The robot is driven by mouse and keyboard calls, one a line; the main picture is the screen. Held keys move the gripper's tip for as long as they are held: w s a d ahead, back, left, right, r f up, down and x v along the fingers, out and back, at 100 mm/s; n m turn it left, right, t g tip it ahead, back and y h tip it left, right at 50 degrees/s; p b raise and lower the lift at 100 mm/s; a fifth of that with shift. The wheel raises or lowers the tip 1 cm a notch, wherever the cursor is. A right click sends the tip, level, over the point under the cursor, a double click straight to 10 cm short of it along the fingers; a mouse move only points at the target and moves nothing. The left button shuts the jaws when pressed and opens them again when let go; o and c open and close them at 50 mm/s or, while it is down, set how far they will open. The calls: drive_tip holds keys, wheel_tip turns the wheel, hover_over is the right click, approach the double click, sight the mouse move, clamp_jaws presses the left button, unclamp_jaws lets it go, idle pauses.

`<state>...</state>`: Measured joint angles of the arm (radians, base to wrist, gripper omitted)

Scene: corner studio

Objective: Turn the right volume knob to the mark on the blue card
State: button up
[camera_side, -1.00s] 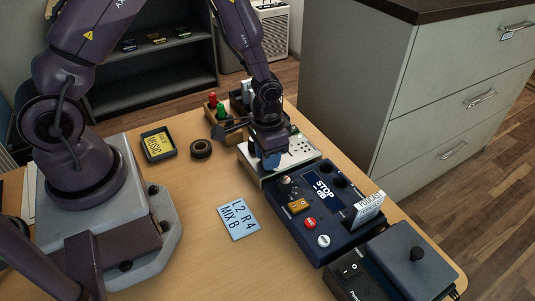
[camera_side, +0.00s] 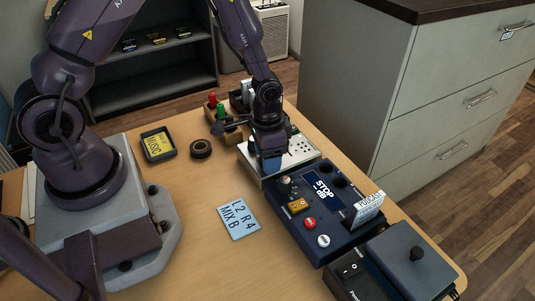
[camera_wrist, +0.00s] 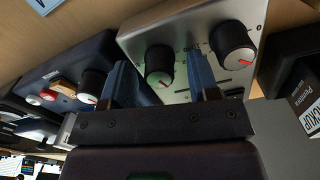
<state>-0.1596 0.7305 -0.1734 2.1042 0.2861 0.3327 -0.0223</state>
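The blue card (camera_side: 238,220) lies flat on the table in the side view and reads "L 2 R 4 MIX B". The silver panel (camera_side: 303,157) carries two black-sided, pale-capped knobs with red pointer lines in the wrist view. One knob (camera_wrist: 159,66) stands between my gripper's fingers (camera_wrist: 160,72); the other knob (camera_wrist: 232,45) is to its right, outside them. My gripper (camera_side: 271,165) points down at the panel, fingers apart, with visible gaps beside the nearer knob.
A navy recorder (camera_side: 343,231) with buttons, a "STOP" display and a standing white card (camera_side: 368,210) adjoins the panel. A dark power box (camera_side: 352,279) is in front. A tape roll (camera_side: 201,149) and yellow-labelled tray (camera_side: 158,145) lie behind the card. Table around the card is clear.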

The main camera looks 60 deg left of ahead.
wheel_tip(320, 180, up, 13)
drive_tip(key=shift+a, duration=0.15)
idle(0.5)
drive_tip(key=s+r+n+t, duration=0.2)
drive_tip(key=s+r+t, duration=0.3)
drive_tip(key=s+r, duration=0.9)
wheel_tip(320, 180, up, 3)
drive_tip(key=shift+r+n+t, duration=0.1)
drive_tip(key=shift+n+t, duration=0.2)
